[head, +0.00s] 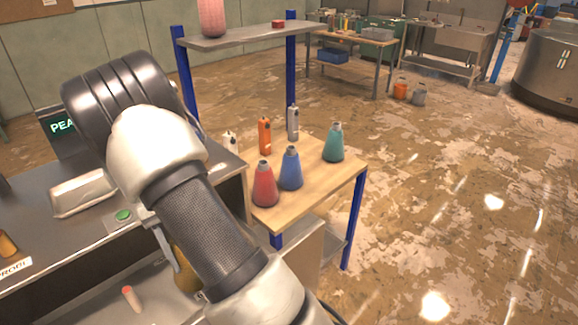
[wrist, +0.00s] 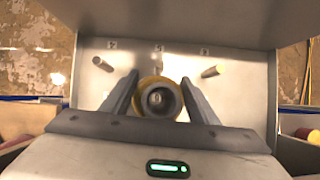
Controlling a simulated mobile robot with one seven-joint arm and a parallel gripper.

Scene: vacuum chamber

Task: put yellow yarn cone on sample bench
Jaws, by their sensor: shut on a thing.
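My gripper (wrist: 158,100) is shut on the yellow yarn cone (wrist: 158,82), one finger on each side. In the wrist view the cone is seen end-on, with a grey round opening. A pale peg stands just behind it; I cannot tell whether the cone is still on a peg. In the head view my arm hides most of the gripper, and a strip of the yellow cone (head: 186,272) shows beside the arm. A wood-topped bench (head: 335,178) with blue legs stands at centre; no label shows whether it is the sample bench.
Red (head: 265,187), blue (head: 291,170) and teal (head: 334,145) cones stand on the wood top, with orange (head: 265,137) and grey (head: 293,123) bottles behind. Its right front is bare. A grey panel (wrist: 240,100) carries pegs (wrist: 211,71). A shelf (head: 245,36) rises above the bench's back.

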